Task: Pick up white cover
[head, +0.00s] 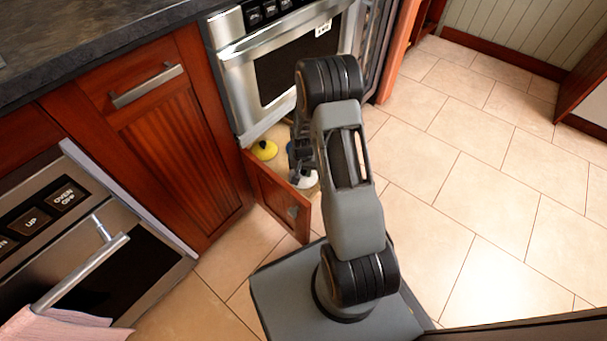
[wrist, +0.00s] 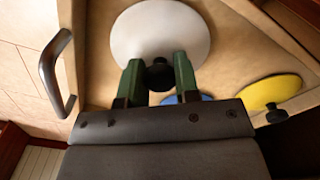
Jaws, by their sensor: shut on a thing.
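The white cover (wrist: 160,32) is a round white disc with a dark knob, in the open drawer (head: 272,190) below the microwave (head: 290,60). In the head view the white cover (head: 304,180) is partly hidden by my arm. My gripper (wrist: 158,75) is shut on the black knob of the white cover, one green finger on each side. In the head view my gripper (head: 300,155) is over the drawer, its fingers hard to make out. I cannot tell whether the cover is clear of the drawer floor.
A yellow cover (wrist: 270,92) with a black knob lies in the drawer beside the white one; it also shows in the head view (head: 264,150). A blue cover (wrist: 187,97) is mostly hidden behind my gripper. The drawer handle (wrist: 55,72) is at the left. Open tiled floor (head: 470,200) lies to the right.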

